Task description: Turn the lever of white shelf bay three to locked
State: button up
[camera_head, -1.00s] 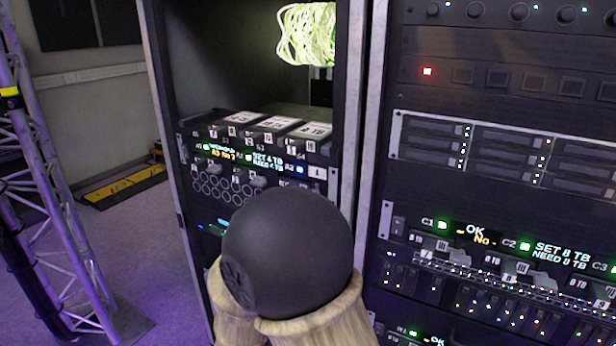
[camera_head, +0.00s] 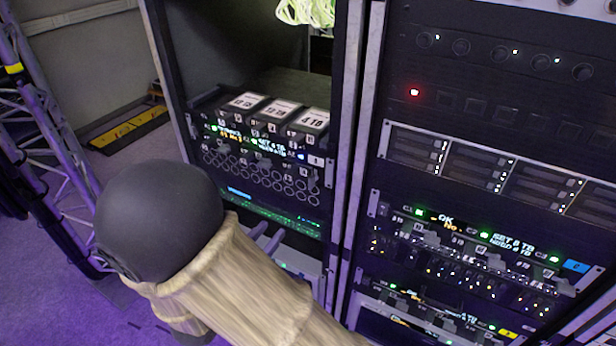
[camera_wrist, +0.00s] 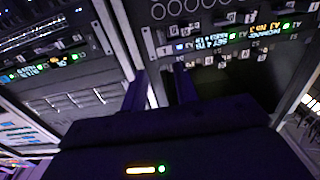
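The shelf with the white tag (camera_head: 315,160) is in the left rack. Its bays have small lit displays, small handles below them and rings lower down. A blue light (camera_head: 300,155) glows at its right end, beside the tag. The lever at that end is too small to read as locked or unlocked. The tag also shows in the upside-down wrist view (camera_wrist: 166,50). My gripper (camera_head: 266,237) is below this shelf, apart from it as far as I can tell. In the wrist view its two fingers (camera_wrist: 160,70) stand apart with nothing between them.
Three labelled boxes (camera_head: 275,112) sit on top of the shelf. Pale cables (camera_head: 305,10) hang above. The right rack (camera_head: 470,170) holds a similar shelf with a blue tag (camera_head: 575,266), and a yellow tag (camera_head: 507,333) lower down. A truss (camera_head: 60,170) stands at the left.

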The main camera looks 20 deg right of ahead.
aim_at(309, 185)
jog(key=shift+w+d, duration=0.1)
jog(key=p+x, duration=0.4)
jog(key=x, duration=1.3)
jog(key=shift+w+d+f+p, duration=0.1)
jog(key=shift+w+f+p, duration=0.05)
jog(key=shift+p, duration=0.2)
grip_shut()
